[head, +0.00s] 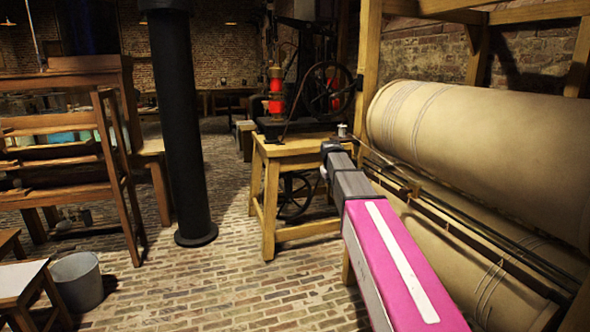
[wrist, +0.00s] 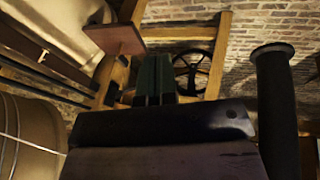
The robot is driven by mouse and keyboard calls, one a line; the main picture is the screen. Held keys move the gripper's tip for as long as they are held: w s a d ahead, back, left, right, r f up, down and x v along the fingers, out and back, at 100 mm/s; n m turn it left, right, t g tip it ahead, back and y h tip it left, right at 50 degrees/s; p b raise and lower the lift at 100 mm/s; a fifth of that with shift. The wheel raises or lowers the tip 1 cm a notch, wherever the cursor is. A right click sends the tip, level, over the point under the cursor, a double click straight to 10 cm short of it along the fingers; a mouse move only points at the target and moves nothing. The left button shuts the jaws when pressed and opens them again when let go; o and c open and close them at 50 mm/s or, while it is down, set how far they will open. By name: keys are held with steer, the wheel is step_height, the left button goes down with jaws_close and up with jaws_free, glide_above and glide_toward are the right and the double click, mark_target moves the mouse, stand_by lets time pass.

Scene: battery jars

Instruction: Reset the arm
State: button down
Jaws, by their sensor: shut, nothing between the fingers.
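My arm, pink and grey, reaches from the bottom right of the head view toward the middle. My gripper (head: 335,147) is at its far end, small and dark, in front of the wooden machine stand and left of the big roller. In the wrist view my gripper (wrist: 154,62) shows as two dark green fingers side by side, shut and empty. That view looks upside down, with the brick floor at the top.
A large canvas roller (head: 480,150) lies close on the right. A wooden stand (head: 285,155) bears a machine with a black wheel (head: 328,90). A black column (head: 180,120), a wooden frame (head: 110,165) and a bucket (head: 78,280) stand left. Brick floor (head: 225,270) is clear between.

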steer(key=s+d+f+m+g+y, duration=0.1)
steer(key=s+f+g, duration=0.1)
steer(key=s+f, duration=1.1)
steer(key=s+d+f+m+g+y, duration=0.1)
steer(key=s+f+m, duration=0.1)
steer(key=s+f, duration=1.1)
steer(key=s, duration=0.6)
steer(key=shift+d+f+g, duration=0.3)
steer(key=shift+f+g, duration=0.1)
